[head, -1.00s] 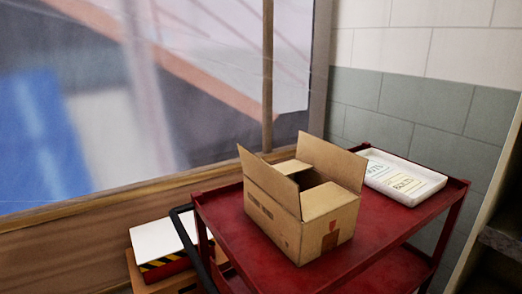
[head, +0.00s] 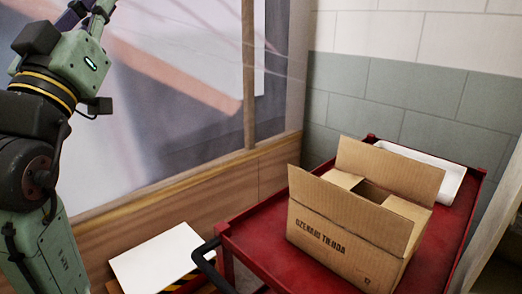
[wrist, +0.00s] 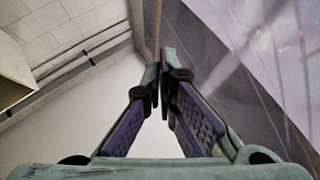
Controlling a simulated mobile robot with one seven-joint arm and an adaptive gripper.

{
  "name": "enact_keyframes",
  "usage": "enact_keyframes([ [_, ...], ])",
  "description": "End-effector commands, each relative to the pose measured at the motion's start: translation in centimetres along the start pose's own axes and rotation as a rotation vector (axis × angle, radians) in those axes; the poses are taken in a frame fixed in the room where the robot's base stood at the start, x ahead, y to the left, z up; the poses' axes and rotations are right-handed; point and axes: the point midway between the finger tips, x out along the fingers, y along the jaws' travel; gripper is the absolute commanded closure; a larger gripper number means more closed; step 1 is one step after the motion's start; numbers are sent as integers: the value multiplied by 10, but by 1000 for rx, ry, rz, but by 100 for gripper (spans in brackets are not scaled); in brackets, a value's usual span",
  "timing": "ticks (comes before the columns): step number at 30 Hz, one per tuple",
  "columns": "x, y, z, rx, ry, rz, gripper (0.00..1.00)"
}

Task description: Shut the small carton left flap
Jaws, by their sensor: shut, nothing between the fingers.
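The small carton (head: 330,237) stands on the red cart in the head view, right of centre. Its near left flap (head: 345,214) stands up and leans outward. The opposite long flap (head: 392,172) also stands up. The two short end flaps (head: 407,212) lie folded inward, with a dark gap between them. My gripper (wrist: 164,55) is shut and empty in the wrist view, pointing up toward the wall and ceiling. In the head view my arm is raised at the far left, well apart from the carton, and the fingertips are mostly out of frame.
The red cart (head: 262,240) has a raised rim and a black handle (head: 205,262) at its near left corner. A white tray (head: 452,178) sits behind the carton. A white-topped object (head: 155,262) is low at the left. A tiled wall stands behind.

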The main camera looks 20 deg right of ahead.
Motion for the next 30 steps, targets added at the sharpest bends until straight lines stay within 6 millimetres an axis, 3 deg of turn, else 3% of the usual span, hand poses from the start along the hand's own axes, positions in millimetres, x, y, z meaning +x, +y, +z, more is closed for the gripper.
enact_keyframes([
  [1,26,51,28,-70,-148,125,100],
  [4,41,147,94,-174,-498,341,100],
  [6,27,206,134,-199,-756,467,100],
  [9,-10,262,171,-180,-1073,589,100],
  [12,-43,288,188,-137,-1298,655,100],
  [16,-67,299,196,-94,-1448,690,100],
  [23,-74,310,214,-86,-1479,697,100],
  [30,-76,334,258,-87,-1477,698,100],
])
